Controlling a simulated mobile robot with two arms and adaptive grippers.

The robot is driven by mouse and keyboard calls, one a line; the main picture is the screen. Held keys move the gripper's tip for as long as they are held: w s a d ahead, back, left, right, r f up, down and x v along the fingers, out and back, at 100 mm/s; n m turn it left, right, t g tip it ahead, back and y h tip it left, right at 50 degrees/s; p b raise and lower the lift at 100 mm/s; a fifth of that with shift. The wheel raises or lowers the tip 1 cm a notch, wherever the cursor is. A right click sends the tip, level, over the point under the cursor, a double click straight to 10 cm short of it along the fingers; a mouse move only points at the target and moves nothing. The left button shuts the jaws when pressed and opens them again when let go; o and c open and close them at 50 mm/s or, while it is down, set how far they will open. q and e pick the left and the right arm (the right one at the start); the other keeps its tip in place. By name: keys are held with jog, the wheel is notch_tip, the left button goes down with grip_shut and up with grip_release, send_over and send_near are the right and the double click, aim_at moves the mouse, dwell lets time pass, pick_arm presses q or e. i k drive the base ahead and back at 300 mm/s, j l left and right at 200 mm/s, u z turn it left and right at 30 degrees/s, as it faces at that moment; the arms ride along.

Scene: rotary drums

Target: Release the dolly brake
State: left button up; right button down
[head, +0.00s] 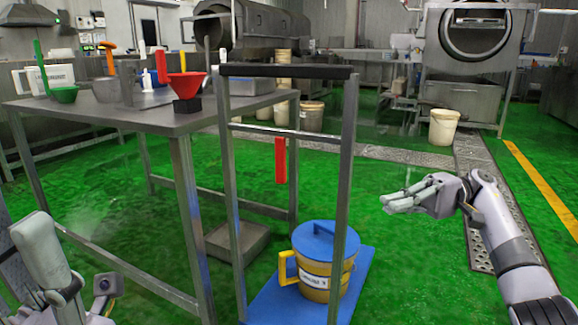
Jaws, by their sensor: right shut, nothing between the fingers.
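The dolly has a blue deck (262,308), an upright grey metal frame and a black top handle (285,71). A red lever (280,160), which looks like the brake, hangs down from the frame's crossbar, inside the frame. A yellow bucket with a blue lid (325,240) and a white label stands on the deck. My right gripper (388,203) is shut and empty, right of the frame, with its fingers pointing left and apart from the lever. My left gripper (78,290) is at the lower left, partly cut off; its fingertips are not clear.
A steel table (150,120) stands left of the dolly, with a red funnel (187,85), scoops and jugs on it. Buckets, including a white one (443,128), and drum machines (475,40) stand behind. The green floor around my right gripper is clear.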

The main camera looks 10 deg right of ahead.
aim_at(281, 135)
jog(key=i+j, duration=0.15)
jog(key=i, duration=0.25)
jog(key=i+j, duration=0.1)
jog(key=i, duration=0.35)
